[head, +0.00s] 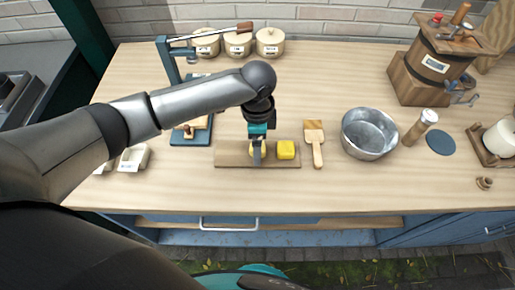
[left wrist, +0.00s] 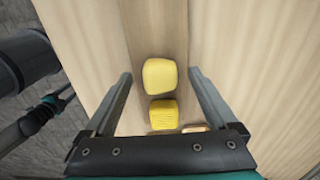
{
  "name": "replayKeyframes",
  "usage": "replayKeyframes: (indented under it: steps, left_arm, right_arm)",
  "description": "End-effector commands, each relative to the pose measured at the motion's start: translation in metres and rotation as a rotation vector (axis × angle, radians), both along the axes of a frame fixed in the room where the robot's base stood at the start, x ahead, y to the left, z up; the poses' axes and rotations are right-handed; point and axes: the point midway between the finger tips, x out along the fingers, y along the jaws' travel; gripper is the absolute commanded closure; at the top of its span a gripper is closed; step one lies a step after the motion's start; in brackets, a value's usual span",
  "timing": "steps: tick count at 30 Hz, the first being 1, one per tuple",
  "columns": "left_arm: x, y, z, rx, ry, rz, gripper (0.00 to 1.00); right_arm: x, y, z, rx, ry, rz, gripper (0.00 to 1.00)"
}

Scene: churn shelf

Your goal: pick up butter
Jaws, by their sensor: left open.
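My left gripper (head: 257,160) is open and points down over the wooden board (head: 228,156). In the left wrist view, a pale yellow butter block (left wrist: 160,77) lies between the spread fingertips of my left gripper (left wrist: 159,76), with space on both sides. In the head view this block is mostly hidden by the gripper. A brighter yellow, ridged block (head: 286,149) sits just to its right on the board. It also shows in the left wrist view (left wrist: 163,114), nearer the gripper's base.
A wooden paddle (head: 315,146) lies right of the board, then a metal bowl (head: 370,134) and a wooden-handled cylinder (head: 421,126). A blue-framed press (head: 189,132) stands left. Lidded pots (head: 270,42) line the back; a wooden churn (head: 440,66) stands back right.

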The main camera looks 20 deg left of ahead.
Motion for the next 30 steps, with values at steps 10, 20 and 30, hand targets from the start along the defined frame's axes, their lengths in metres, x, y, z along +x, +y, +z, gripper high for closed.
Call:
replayKeyframes:
  steps: [10, 20, 30]
  left_arm:
    - [0.0001, -0.0002, -0.0073, -0.001, -0.001, 0.0, 0.11]
    - [0.0001, -0.0001, -0.0071, -0.001, -0.001, 0.0, 0.48]
    - [0.0002, 0.0001, -0.007, -0.001, -0.001, 0.0, 0.86]
  right_arm:
    - [0.0003, 0.0, -0.0014, 0.0, 0.0, 0.0, 0.45]
    - [0.0008, 0.0002, -0.0013, 0.0, -0.001, 0.0, 0.45]
    - [0.0013, 0.0003, -0.0013, 0.0, -0.002, 0.0, 0.45]
